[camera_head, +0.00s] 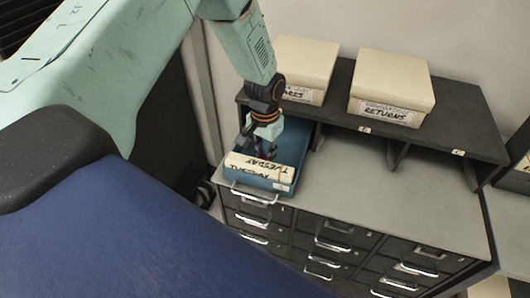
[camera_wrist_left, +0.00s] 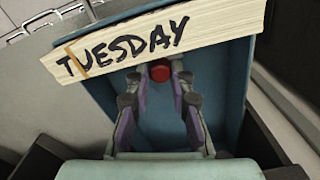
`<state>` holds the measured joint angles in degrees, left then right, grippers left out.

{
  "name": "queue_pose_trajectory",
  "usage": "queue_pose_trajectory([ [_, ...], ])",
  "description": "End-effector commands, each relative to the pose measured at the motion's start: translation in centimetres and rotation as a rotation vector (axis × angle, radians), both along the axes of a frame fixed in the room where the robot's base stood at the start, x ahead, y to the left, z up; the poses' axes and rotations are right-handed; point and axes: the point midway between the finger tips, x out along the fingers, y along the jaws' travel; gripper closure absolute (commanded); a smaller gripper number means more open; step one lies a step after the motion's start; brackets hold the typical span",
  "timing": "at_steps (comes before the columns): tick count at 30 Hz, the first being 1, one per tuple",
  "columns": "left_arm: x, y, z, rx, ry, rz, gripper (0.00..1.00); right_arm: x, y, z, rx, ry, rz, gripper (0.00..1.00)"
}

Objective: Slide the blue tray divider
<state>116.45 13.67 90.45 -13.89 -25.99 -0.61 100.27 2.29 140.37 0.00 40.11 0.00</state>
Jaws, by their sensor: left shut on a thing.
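A blue tray (camera_head: 292,143) sits on the grey cabinet top at the left end of the dark shelf unit; it also shows in the left wrist view (camera_wrist_left: 235,75). A pale block of cards marked "TUESDAY" (camera_head: 248,167) lies across its front end, and also shows in the left wrist view (camera_wrist_left: 160,40). My left gripper (camera_head: 263,153) reaches down into the tray behind the cards. In the left wrist view its fingers (camera_wrist_left: 160,82) are shut on a red knob (camera_wrist_left: 159,71). I cannot make out the divider itself apart from the tray. My right gripper is not in view.
Two cream boxes, one (camera_head: 303,65) and one marked "RETURNS" (camera_head: 392,84), stand on the dark shelf (camera_head: 340,112). The cabinet top (camera_head: 370,190) is clear to the tray's right. Several drawers with metal handles are below it.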

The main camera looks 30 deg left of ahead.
Motion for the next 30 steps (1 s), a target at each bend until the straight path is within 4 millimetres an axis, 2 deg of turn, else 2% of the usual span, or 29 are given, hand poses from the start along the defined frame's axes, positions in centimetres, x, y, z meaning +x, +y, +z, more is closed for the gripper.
queue_pose_trajectory([
  [15,0.2,0.0,0.1,0.001,-0.003,0.0,1.0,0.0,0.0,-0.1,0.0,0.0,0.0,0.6],
  [21,2.6,0.6,-0.1,0.002,-0.008,0.001,1.0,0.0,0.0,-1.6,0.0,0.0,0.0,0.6],
  [30,2.2,0.6,0.2,0.001,-0.002,0.0,1.0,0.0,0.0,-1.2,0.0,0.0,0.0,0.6],
])
